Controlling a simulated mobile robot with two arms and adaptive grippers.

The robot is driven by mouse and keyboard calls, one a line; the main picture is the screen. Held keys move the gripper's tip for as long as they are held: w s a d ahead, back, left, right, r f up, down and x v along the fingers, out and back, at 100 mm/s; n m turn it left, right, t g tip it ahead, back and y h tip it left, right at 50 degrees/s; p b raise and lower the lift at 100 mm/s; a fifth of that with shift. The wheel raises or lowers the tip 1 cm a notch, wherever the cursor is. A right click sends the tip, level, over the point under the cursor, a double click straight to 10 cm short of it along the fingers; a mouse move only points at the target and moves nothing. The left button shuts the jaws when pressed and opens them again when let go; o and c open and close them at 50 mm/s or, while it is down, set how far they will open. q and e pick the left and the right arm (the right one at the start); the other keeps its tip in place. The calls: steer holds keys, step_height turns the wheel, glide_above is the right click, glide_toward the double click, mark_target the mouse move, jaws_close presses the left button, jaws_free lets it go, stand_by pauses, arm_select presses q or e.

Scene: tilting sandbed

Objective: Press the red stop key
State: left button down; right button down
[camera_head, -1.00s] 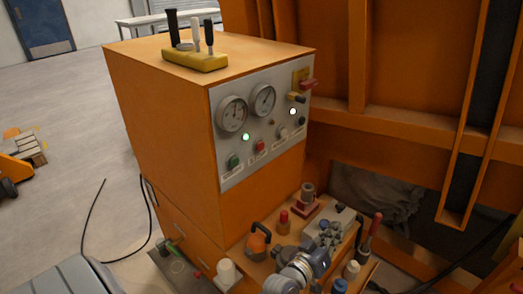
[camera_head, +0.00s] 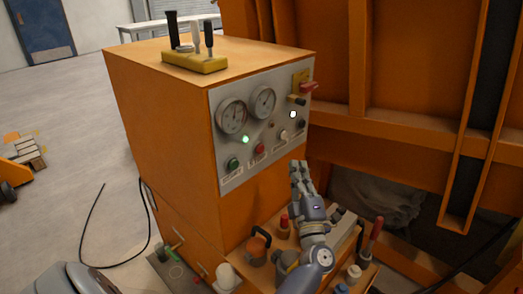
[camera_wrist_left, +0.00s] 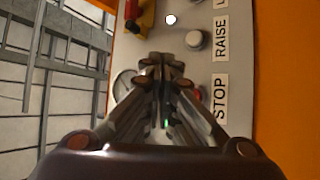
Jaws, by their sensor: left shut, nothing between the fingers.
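The red stop key (camera_head: 260,149) is on the grey control panel (camera_head: 238,178) of the orange cabinet, between a green key (camera_head: 233,163) and a pale knob (camera_head: 283,135). My left gripper (camera_head: 297,165) is shut and empty, raised in front of the cabinet, to the right of and below the red key in the head view. In the left wrist view the shut fingers (camera_wrist_left: 163,62) point at the panel. There the red key (camera_wrist_left: 199,97) shows partly beside the right finger, next to the STOP label (camera_wrist_left: 219,96). I cannot tell any contact. My right gripper is not in view.
Two gauges (camera_head: 232,115) sit above the keys, and a red lever (camera_head: 308,87) sits at the panel's upper right. Orange beams (camera_head: 400,136) stand close on the right.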

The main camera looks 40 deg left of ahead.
arm_select(q)
steer(key=a, duration=0.8)
steer(key=shift+w+a, duration=0.35)
steer(key=shift+a, duration=0.1)
stand_by(1.1)
steer(key=shift+a, duration=0.35)
steer(key=shift+a, duration=0.5)
stand_by(0.6)
stand_by(0.4)
steer(key=shift+d, duration=0.9)
steer(key=shift+d, duration=0.1)
steer(key=d, duration=0.5)
steer(key=shift+s+p, duration=0.25)
steer(key=shift+p, duration=0.05)
